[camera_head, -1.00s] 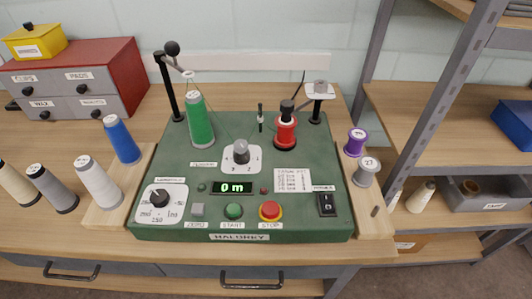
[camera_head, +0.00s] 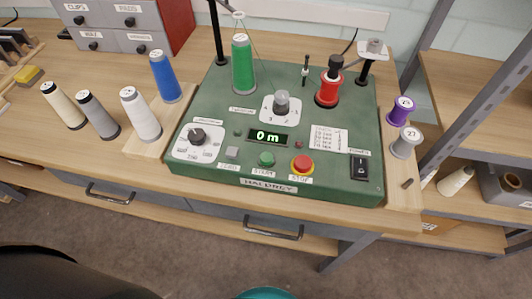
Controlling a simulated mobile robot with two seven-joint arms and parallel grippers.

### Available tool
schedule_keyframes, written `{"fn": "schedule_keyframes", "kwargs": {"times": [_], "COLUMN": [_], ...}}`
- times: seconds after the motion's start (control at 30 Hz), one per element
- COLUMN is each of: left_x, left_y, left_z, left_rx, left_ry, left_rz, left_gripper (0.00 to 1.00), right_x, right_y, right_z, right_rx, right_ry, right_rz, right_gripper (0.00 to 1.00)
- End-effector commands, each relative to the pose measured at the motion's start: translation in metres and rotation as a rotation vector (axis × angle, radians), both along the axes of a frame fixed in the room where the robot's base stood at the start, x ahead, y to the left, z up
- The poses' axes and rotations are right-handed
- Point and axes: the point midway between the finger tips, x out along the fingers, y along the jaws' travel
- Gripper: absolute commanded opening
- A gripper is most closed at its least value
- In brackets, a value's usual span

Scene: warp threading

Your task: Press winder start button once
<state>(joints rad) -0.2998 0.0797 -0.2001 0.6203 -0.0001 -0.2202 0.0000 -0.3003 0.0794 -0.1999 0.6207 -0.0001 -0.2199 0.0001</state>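The green winder (camera_head: 215,107) stands on the wooden bench. Its green start button (camera_head: 267,159) is on the front of the panel, between the grey zero button (camera_head: 232,152) and the red stop button (camera_head: 303,165). The display (camera_head: 268,137) reads 0 m. A green thread cone (camera_head: 243,65) stands at the back left of the winder and a red spool (camera_head: 329,88) at the back right. Neither of my grippers is in view. Nothing touches the start button.
Blue, white, grey and cream cones (camera_head: 141,114) stand left of the winder. Purple and grey spools (camera_head: 404,143) stand right of it. A grey metal shelf post (camera_head: 480,92) rises at the right.

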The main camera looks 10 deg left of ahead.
Motion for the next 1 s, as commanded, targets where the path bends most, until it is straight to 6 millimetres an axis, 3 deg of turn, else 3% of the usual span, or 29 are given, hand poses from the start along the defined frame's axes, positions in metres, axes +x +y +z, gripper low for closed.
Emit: {"fn": "schedule_keyframes", "kwargs": {"times": [0.03, 0.4, 1.0], "left_x": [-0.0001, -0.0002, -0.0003], "left_y": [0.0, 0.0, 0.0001], "left_z": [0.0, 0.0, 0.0], "left_rx": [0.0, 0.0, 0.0], "left_ry": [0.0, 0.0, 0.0], "left_rz": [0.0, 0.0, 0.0], "left_gripper": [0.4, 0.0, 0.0], "right_x": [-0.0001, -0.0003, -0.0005], "right_y": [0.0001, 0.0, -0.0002], "right_z": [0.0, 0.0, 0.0], "right_rx": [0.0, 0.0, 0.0], "right_ry": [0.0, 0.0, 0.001], "right_rz": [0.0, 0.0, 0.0], "right_gripper": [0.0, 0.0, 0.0]}}
